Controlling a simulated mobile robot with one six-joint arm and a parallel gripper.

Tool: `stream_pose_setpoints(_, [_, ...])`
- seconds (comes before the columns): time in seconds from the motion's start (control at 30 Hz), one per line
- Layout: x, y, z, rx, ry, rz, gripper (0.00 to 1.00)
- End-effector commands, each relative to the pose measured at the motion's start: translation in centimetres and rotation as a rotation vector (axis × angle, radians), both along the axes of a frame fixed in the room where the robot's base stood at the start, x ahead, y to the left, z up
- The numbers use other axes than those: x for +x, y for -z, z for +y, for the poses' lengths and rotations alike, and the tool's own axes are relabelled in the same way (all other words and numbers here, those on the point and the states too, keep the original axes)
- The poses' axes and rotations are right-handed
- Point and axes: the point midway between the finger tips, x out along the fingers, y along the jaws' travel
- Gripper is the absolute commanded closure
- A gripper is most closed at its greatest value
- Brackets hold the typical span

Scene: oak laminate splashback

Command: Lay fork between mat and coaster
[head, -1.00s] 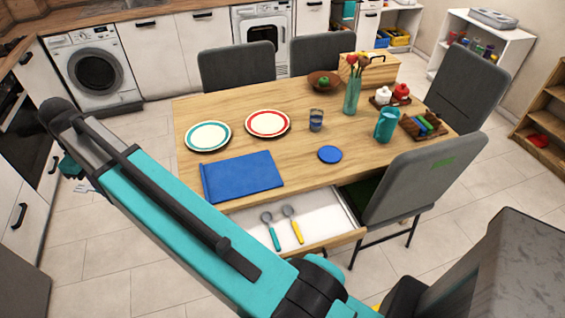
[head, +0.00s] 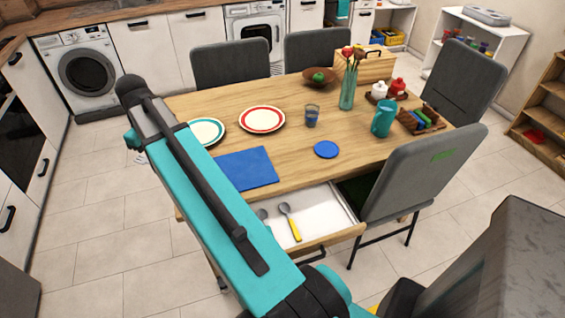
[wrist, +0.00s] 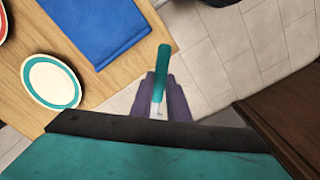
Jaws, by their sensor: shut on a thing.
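My gripper (wrist: 162,96) is shut on the fork (wrist: 162,64), whose teal handle sticks out beyond the fingers; its metal part is mostly hidden between them. In the head view my gripper (head: 134,141) is left of the table, largely behind my arm. The wrist view shows the fork over the table's edge and the floor. The blue mat (head: 250,169) lies on the table's near side, its left part hidden by my arm; it also shows in the wrist view (wrist: 97,28). The round blue coaster (head: 325,149) lies to its right, with bare wood between them.
A teal-rimmed plate (head: 207,131) and a red-rimmed plate (head: 262,119) lie behind the mat. A glass (head: 311,116) stands behind the coaster. An open drawer (head: 325,208) below holds two spoons. A grey chair (head: 421,175) stands at the right front.

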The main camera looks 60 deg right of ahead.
Motion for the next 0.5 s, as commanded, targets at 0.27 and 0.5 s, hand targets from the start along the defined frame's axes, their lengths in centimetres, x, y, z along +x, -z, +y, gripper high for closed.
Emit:
stream_pose_setpoints(0.27, [-4.5, 2.6, -7.2, 0.0, 0.145, 0.0, 1.0])
stream_pose_setpoints(0.5, [-8.8, 4.4, -12.5, 0.0, 0.266, 0.0, 1.0])
